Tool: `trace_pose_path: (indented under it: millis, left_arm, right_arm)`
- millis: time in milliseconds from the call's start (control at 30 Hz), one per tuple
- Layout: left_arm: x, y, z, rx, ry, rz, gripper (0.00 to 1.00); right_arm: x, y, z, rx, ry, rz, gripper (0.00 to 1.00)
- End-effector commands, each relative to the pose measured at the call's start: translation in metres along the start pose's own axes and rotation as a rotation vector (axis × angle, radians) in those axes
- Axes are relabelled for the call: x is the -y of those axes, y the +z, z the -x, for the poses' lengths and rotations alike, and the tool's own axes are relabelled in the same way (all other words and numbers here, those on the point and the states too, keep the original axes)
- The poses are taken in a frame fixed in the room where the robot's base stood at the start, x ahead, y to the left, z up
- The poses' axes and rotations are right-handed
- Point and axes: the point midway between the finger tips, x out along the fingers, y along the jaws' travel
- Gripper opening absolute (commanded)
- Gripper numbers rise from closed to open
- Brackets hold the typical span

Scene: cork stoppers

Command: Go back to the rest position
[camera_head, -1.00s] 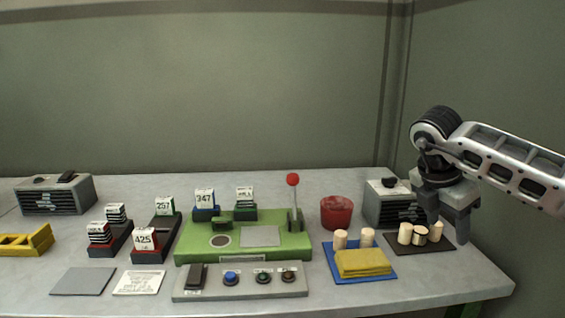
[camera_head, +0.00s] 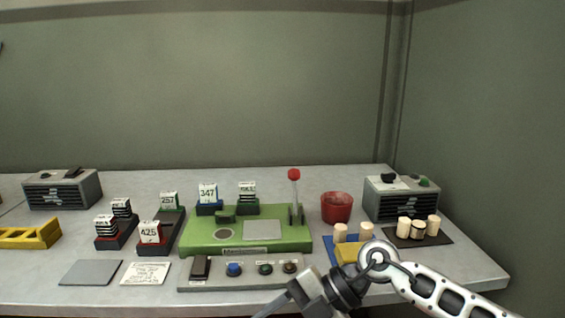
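My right arm comes in from the lower right, its wrist in front of the table's front edge. Its gripper is mostly cut off by the bottom of the picture, so its fingertips do not show clearly. My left gripper is not in view. Several cork stoppers (camera_head: 418,230) stand on a dark mat (camera_head: 440,237) at the right, with no gripper at them. Two more corks (camera_head: 366,230) stand on a blue mat (camera_head: 331,247), behind a yellow cloth (camera_head: 346,251) that my arm partly covers.
A green machine (camera_head: 200,235) with a red-knobbed lever (camera_head: 294,175) stands mid-table. A button panel (camera_head: 215,275) lies in front of it. A red cup (camera_head: 337,207) and a grey box (camera_head: 401,200) stand at the back right. Numbered card holders (camera_head: 150,236) stand on the left.

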Motion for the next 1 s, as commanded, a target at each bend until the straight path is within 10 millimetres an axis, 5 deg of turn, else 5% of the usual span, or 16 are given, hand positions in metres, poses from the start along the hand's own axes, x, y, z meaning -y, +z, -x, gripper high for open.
trace_pose_path:
  millis: [67, 167, 267, 367, 467, 567, 733, 833, 1000]
  left_arm:
    - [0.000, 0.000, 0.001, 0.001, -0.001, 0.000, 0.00]
    - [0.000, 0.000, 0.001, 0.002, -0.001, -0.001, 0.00]
    - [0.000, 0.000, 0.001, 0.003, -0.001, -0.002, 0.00]
    - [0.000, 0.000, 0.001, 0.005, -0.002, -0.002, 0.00]
    - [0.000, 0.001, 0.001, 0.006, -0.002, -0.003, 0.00]
    - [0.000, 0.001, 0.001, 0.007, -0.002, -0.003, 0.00]
    - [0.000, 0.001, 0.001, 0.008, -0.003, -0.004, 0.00]
    - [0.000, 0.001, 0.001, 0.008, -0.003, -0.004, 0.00]
    - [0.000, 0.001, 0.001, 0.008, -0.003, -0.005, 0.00]
  right_arm:
    - [-0.016, -0.041, -0.026, -0.192, 0.261, -0.009, 0.55]
    - [-0.040, -0.069, -0.024, -0.319, 0.607, -0.081, 0.55]
    - [-0.050, -0.067, -0.003, -0.341, 0.939, -0.231, 0.55]
    - [-0.035, -0.041, 0.021, -0.265, 1.218, -0.455, 0.55]
    - [0.009, -0.004, 0.035, -0.113, 1.408, -0.734, 0.55]
    - [0.077, 0.025, 0.035, 0.081, 1.486, -1.040, 0.55]
    - [0.182, 0.035, 0.018, 0.330, 1.419, -1.426, 0.55]
    - [0.221, 0.028, 0.008, 0.409, 1.354, -1.561, 0.55]
    - [0.247, 0.020, 0.001, 0.456, 1.296, -1.650, 0.55]
